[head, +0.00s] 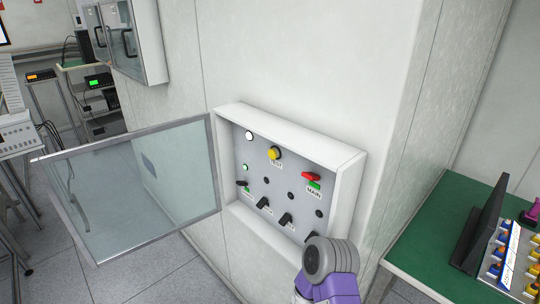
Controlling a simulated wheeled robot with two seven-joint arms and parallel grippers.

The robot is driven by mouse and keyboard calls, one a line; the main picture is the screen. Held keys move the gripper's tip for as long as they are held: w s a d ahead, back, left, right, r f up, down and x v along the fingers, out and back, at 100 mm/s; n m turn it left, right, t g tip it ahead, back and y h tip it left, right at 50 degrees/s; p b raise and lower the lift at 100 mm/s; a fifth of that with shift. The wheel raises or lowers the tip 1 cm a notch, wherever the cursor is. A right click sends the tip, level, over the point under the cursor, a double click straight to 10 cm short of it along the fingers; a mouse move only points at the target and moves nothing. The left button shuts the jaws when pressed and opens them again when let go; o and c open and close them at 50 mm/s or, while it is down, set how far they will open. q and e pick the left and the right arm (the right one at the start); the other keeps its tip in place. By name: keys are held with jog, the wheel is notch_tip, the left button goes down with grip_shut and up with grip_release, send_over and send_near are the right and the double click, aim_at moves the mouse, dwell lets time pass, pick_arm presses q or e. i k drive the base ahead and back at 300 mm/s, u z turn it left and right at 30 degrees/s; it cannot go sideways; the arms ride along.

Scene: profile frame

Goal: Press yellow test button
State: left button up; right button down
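The yellow test button (274,153) sits in the upper middle of the grey control panel (253,180), above a small label. The panel is recessed in a white wall box (352,190) whose glass door (135,185) is swung open to the left. A purple and grey part of my arm shows at the bottom, in front of the box's lower right corner and apart from the button. It hides that corner of the panel. No gripper fingers show, and nothing covers the button.
The panel also has a red and green MAIN switch (312,180), a white lamp (249,135) and several black knobs. A green table (440,235) with a dark screen (484,225) stands at right. Grey floor lies below the door.

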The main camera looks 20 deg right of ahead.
aim_at(273, 153)
jog(key=u, duration=1.45)
jog(key=i, duration=0.5)
jog(key=z, duration=2.6)
